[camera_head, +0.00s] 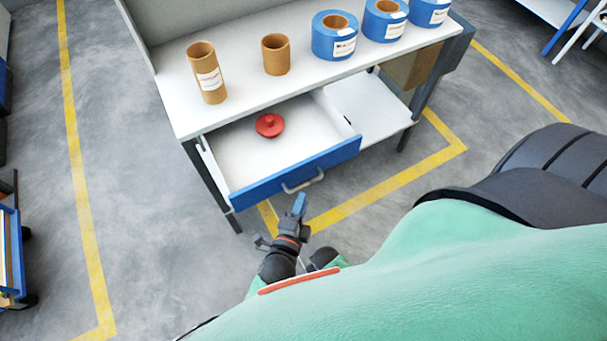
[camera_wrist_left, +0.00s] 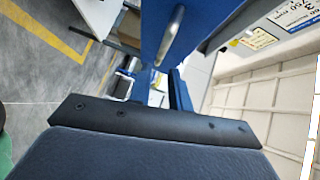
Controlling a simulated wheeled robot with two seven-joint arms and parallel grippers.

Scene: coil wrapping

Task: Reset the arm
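My left gripper (camera_head: 299,205) is in front of the open drawer, just below its handle in the head view. It points toward the handle and seems apart from it, holding nothing that I can see. In the left wrist view its two dark blue fingers (camera_wrist_left: 161,88) stand with a gap between them. The drawer (camera_head: 300,172) has a blue front and is pulled out from under the white workbench. Its grey handle (camera_head: 303,182) also shows in the left wrist view (camera_wrist_left: 171,36), ahead of the fingers. My right gripper is not in view.
A red round knobbed part (camera_head: 269,125) lies in the drawer. On the white workbench (camera_head: 240,85) stand a labelled brown tube (camera_head: 206,73), a shorter brown tube (camera_head: 275,55) and blue coils (camera_head: 334,36). A blue cart (camera_head: 12,250) is at far left. Floor left of the bench is clear.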

